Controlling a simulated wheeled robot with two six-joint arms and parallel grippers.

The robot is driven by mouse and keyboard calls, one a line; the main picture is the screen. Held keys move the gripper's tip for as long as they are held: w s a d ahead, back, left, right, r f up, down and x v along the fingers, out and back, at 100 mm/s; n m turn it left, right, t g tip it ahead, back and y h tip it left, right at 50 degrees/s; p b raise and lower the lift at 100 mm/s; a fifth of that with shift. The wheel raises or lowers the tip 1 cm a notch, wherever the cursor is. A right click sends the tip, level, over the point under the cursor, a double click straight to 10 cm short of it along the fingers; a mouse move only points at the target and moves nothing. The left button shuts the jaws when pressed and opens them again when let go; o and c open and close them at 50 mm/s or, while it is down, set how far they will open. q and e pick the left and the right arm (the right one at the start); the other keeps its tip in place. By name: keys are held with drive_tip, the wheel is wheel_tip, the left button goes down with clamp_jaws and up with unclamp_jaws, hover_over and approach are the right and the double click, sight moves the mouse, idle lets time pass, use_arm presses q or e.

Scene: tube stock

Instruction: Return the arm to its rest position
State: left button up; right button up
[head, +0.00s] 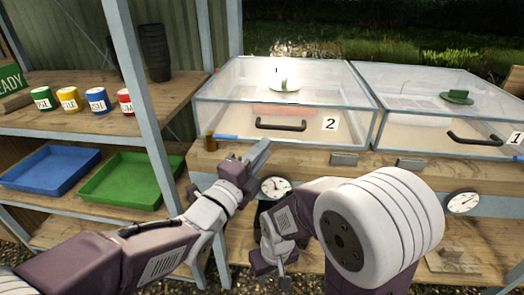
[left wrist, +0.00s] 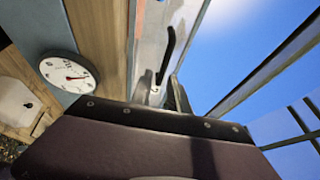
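My left gripper (head: 256,154) is raised in front of the lower front edge of the clear box marked 2 (head: 225,108), below and left of its black handle (head: 281,125). Nothing shows held in it, and its finger gap is unclear. In the left wrist view its dark body fills the bottom, with the black handle (left wrist: 168,52) beyond the fingers. My right gripper (head: 271,264) hangs low, in front of the lower shelf, partly behind my own right arm. No object shows in it, and its fingers are too small to judge.
A second clear box marked 1 (head: 400,88) stands at right. Round gauges (head: 275,187) sit on the bench front; one shows in the left wrist view (left wrist: 68,72). A grey shelf post (head: 150,120) rises left of my left gripper. Blue (head: 50,185) and green (head: 125,200) trays lie at left.

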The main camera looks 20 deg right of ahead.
idle(0.3)
use_arm(q)
drive_tip(key=w+a+n+t+y, duration=0.3)
drive_tip(key=w+a, duration=0.5)
drive_tip(key=a, duration=0.3)
drive_tip(key=w+a+f+n+y, duration=0.2)
drive_tip(key=a+f+n+y, duration=0.1)
drive_tip(key=a, duration=0.4)
drive_tip(key=w+a+f+n+y, duration=0.2)
drive_tip(key=a+f+n+y, duration=0.15)
drive_tip(key=a, duration=0.25)
drive_tip(key=s+a+f+n+g+y, duration=0.3)
drive_tip(key=s+a+f+n, duration=0.15)
drive_tip(key=a+f, duration=0.3)
drive_tip(key=s+a+f+n+g+y, duration=0.2)
drive_tip(key=s+a+f+n+y, duration=0.1)
drive_tip(key=a+f+n, duration=0.4)
drive_tip(key=s+f+n+g, duration=0.4)
drive_tip(key=s+f, duration=0.1)
drive_tip(key=s, duration=0.3)
drive_tip(key=s+f+n+g, duration=0.3)
drive_tip(key=s+f+g, duration=0.1)
drive_tip(key=s, duration=0.5)
wheel_tip(320, 180, up, 32)
drive_tip(key=n+p, duration=0.1)
drive_tip(key=p, duration=3.1)
drive_tip(key=shift+a, duration=0.2)
